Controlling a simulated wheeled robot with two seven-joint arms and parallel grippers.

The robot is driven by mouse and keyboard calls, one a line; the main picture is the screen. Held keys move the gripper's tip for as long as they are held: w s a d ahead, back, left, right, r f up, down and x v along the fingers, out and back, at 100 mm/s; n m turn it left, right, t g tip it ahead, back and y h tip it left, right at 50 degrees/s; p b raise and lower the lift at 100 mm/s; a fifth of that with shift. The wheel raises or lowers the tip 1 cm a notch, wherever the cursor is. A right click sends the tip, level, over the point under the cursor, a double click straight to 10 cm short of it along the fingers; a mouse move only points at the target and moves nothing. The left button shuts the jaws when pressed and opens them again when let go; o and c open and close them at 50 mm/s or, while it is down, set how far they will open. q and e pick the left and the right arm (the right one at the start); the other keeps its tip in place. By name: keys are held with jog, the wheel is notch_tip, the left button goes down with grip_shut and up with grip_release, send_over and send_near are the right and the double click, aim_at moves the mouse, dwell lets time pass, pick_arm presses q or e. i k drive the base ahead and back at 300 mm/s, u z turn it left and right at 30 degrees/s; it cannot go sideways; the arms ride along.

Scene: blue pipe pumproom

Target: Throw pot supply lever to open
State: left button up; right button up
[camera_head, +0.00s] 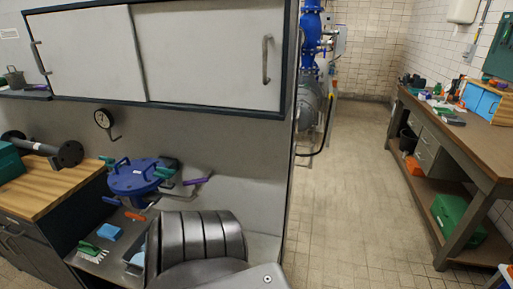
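A blue pot (135,178) with a bolted lid and blue handles stands at the left, beside the wooden bench. Several small lever handles sit around it: a purple lever (198,180) and a green lever (165,172) on its right, an orange lever (134,216) below, and a dark green one (112,201) on its left. I cannot tell which is the supply lever; no label is readable. The purple lever points right and slightly up. Neither gripper shows; grey parts of my own body fill the bottom middle and hide what is right of and below the pot.
A light blue block (109,232) and a green brush (88,248) lie on the low surface in front. Open tiled floor (350,190) runs right towards a workbench (465,145).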

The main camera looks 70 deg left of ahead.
aim_at(196, 182)
jog(key=z, duration=0.2)
jog(key=i, duration=1)
jog(key=u, duration=2.5)
